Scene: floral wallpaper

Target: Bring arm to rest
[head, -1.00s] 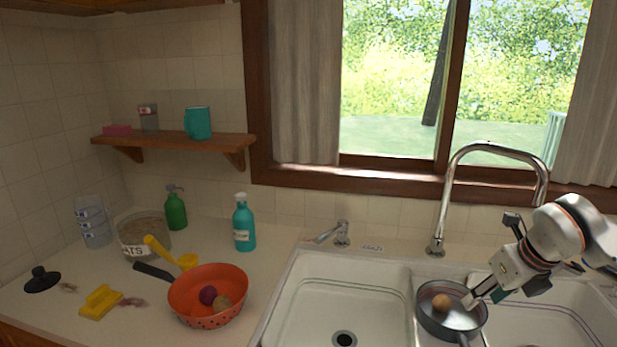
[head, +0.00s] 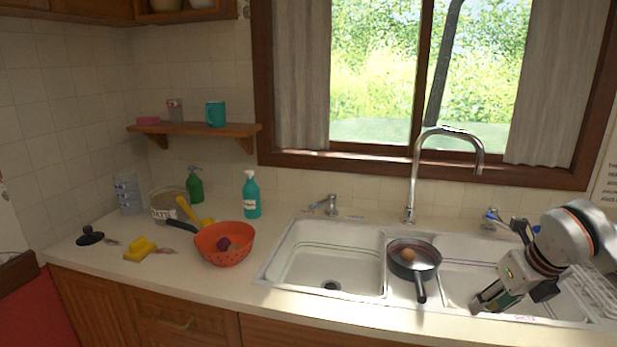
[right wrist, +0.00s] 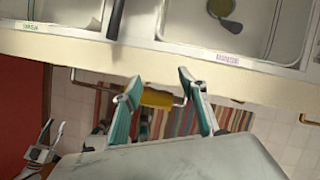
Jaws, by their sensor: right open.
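My right gripper (head: 490,303) is at the front edge of the right sink basin in the head view, to the right of the frying pan. In the right wrist view its two fingers (right wrist: 168,97) are spread apart with nothing between them. They point toward the counter's front edge, with the floor below. My left gripper is not in the head view; a robot part at the lower left of the right wrist view is too small to read clearly.
A dark pan (head: 427,262) with a round brownish item (head: 408,254) rests over the sink divider. A tall faucet (head: 414,180) stands behind it. An orange colander (head: 213,256) with produce sits on the left counter. The left sink basin (head: 318,262) is clear of my arm.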

